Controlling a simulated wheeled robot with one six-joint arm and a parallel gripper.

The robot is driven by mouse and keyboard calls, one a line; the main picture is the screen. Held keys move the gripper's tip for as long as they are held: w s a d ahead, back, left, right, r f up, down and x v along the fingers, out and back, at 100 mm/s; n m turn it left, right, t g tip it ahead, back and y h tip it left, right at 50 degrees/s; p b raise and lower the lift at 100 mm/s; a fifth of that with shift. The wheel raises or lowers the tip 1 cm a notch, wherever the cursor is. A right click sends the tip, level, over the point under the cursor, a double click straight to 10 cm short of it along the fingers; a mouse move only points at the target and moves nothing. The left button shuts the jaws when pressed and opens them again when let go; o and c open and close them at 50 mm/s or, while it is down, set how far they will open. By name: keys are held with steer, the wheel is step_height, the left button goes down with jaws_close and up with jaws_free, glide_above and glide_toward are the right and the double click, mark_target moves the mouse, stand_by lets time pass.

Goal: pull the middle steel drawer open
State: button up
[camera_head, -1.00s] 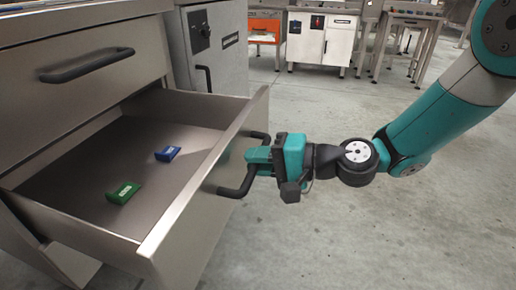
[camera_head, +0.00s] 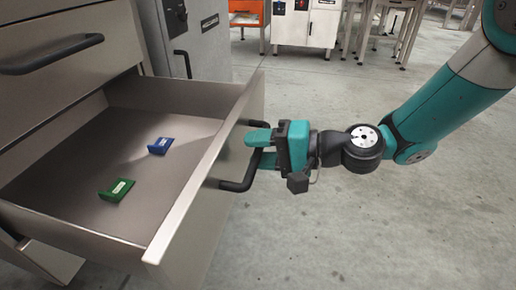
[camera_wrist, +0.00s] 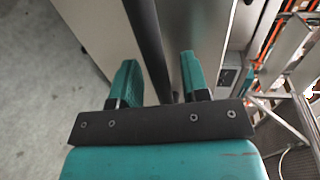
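The middle steel drawer (camera_head: 215,185) is pulled well out of its cabinet, and its inside shows. Its black bar handle (camera_head: 238,186) is on the front panel; the dark bar also runs between my fingers in the wrist view (camera_wrist: 146,40). My gripper (camera_head: 262,148) is at the handle with its teal fingers spread apart. In the wrist view the open fingers (camera_wrist: 158,80) stand on either side of the bar, with gaps visible. A blue block (camera_head: 160,146) and a green block (camera_head: 116,190) lie on the drawer floor.
A closed drawer with a black handle (camera_head: 52,54) is above. A grey cabinet (camera_head: 205,45) stands behind. Orange and white units (camera_head: 305,25) and metal stands are at the back. The concrete floor (camera_head: 350,230) right of the drawer is clear.

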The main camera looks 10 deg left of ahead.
stand_by(0.3)
steer(key=d+r+p, duration=0.3)
steer(key=d+p, duration=0.1)
steer(key=d, duration=1.3)
steer(key=shift+s+r+p, duration=0.15)
steer(key=shift+s+p, duration=0.25)
steer(key=s+d+r+n+h+p, duration=0.1)
steer(key=s+d+r+n+h, duration=0.25)
steer(key=s+r+h, duration=0.35)
steer(key=s+d+r+n+h+p, duration=0.1)
steer(key=s+d+r+n+h, duration=0.25)
steer(key=s, duration=0.55)
step_height(320, 180, up, 37)
steer(key=a+h+p, duration=0.1)
steer(key=p, duration=3.6)
steer(key=shift+w+a+g, duration=0.15)
steer(key=shift+a+g, duration=0.1)
steer(key=shift+g, duration=0.15)
